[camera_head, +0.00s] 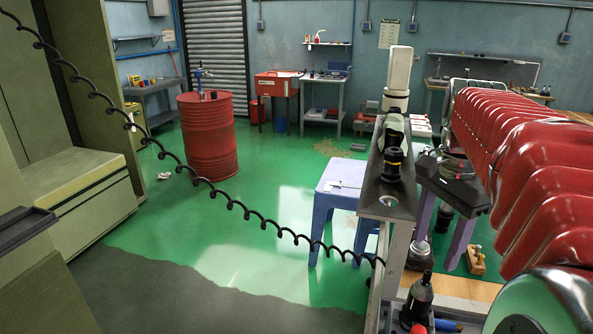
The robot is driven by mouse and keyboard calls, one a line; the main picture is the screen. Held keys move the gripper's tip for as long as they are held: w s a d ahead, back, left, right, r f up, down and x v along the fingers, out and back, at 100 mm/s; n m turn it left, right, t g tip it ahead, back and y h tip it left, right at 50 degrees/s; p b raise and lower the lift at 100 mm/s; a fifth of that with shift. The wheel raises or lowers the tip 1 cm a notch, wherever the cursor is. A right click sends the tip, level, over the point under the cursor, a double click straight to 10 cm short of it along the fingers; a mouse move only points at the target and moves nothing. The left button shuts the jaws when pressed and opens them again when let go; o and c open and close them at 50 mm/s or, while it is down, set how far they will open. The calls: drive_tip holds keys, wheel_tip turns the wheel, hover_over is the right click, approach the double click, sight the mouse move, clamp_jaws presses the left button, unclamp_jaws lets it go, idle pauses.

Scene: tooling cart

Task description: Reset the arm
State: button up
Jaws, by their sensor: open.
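My gripper does not show in the camera_head view, and I cannot make out any part of my arm for sure. A narrow grey cart or stand (402,207) rises right of the middle. A black tool holder (393,160) stands on its top. Another dark tool holder (418,299) stands lower down, near the bottom edge. A white upright piece (398,72) stands behind the cart top; I cannot tell what it belongs to.
A large red ribbed body (545,165) fills the right side. A black coiled cable (203,182) hangs across the view. A red drum (211,136) and a blue stool (334,190) stand on the green floor (235,240). The floor between drum and stool is mostly clear.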

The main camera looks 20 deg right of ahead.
drive_tip(key=s+a+f+n+t, duration=0.2)
drive_tip(key=a+f+n, duration=0.3)
drive_tip(key=a+n, duration=0.3)
drive_tip(key=s+a+f+n+t, duration=0.2)
drive_tip(key=a+f+n, duration=0.3)
drive_tip(key=a+n, duration=0.4)
drive_tip(key=a+t, duration=0.1)
drive_tip(key=a, duration=0.5)
drive_tip(key=shift+a+n+t, duration=0.3)
idle(1.0)
